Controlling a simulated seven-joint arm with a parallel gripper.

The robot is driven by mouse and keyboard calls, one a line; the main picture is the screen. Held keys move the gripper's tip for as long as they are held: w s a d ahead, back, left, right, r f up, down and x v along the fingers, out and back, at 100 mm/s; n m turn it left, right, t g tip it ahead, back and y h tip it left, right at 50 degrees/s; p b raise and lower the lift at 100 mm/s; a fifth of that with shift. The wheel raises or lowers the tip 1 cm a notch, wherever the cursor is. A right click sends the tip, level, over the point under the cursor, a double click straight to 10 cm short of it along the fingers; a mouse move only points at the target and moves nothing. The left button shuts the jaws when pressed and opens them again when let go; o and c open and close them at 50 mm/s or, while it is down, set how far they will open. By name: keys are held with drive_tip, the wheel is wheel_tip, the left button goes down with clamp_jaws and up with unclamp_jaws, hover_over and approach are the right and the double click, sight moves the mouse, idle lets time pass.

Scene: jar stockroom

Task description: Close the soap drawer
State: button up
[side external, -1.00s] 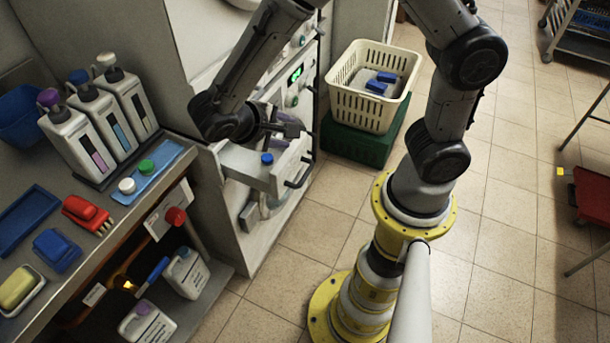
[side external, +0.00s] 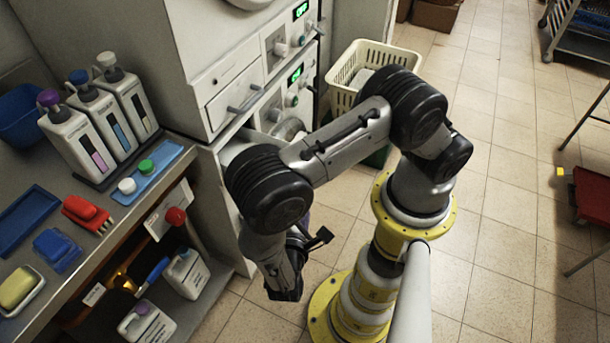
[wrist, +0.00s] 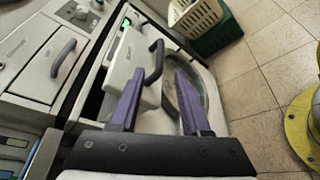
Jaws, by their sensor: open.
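The soap drawer (wrist: 125,62) is a white front with a dark bar handle (wrist: 158,62). In the wrist view it stands out from the machine, with a dark gap beside it. My gripper (wrist: 160,76) is open, its two purple fingers apart and pointing toward the drawer front. The handle appears between the fingertips in that view; I cannot tell whether they touch it. In the side external view my arm hides the drawer and most of the gripper.
A closed upper drawer (side external: 233,97) is above the work area. A cream basket (side external: 345,72) stands beyond the machine. Bottles (side external: 80,135) line the counter at left.

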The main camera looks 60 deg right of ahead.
drive_tip(key=x, duration=1)
drive_tip(key=shift+c, duration=0.3)
clamp_jaws()
idle(1.0)
